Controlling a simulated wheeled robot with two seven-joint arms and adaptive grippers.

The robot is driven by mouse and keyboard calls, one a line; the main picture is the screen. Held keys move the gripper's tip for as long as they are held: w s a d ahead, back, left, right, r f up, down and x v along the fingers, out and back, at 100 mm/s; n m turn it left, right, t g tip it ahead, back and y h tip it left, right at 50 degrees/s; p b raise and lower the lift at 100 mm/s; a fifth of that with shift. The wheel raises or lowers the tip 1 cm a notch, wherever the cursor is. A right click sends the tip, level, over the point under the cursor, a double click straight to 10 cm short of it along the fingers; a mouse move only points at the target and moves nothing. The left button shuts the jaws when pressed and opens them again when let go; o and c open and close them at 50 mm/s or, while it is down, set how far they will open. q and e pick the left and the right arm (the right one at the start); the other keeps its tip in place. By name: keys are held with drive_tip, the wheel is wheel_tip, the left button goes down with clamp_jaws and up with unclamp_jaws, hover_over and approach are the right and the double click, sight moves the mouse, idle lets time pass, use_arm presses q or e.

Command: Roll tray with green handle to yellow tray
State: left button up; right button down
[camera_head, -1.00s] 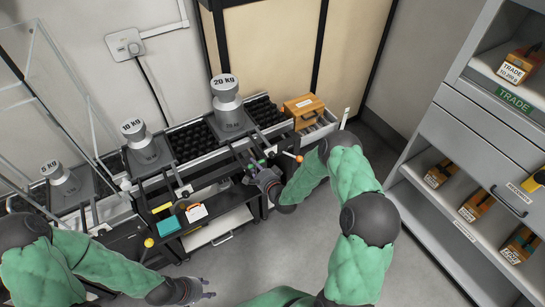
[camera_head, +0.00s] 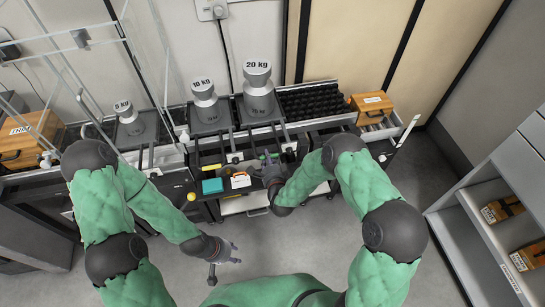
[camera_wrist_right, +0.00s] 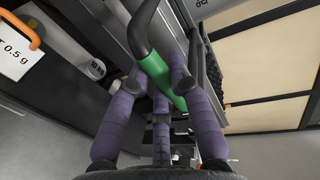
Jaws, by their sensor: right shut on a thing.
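The grey tray with the green handle (camera_head: 282,112) carries a large 20 kg weight (camera_head: 258,90) on the roller track. Its green handle shows large in the right wrist view (camera_wrist_right: 164,78). My right gripper (camera_head: 270,168) is shut on that handle, its purple fingers around it. Directly left stands a grey tray (camera_head: 197,128) with a 10 kg weight (camera_head: 205,100); a yellow handle (camera_head: 211,167) shows in front of it. The two trays are side by side; I cannot tell whether they touch. My left gripper (camera_head: 230,257) is open and empty over the floor.
Bare black rollers (camera_head: 310,101) lie to the right, then an orange case (camera_head: 371,103). A 5 kg weight (camera_head: 127,115) stands further left. A teal box (camera_head: 212,186) and white card (camera_head: 240,181) sit below the trays. Shelves (camera_head: 490,230) stand at right.

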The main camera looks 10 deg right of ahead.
drive_tip(key=shift+s+f, duration=0.1)
drive_tip(key=shift+f, duration=0.05)
drive_tip(key=c, duration=1.1)
unclamp_jaws()
drive_tip(key=v, duration=1.2)
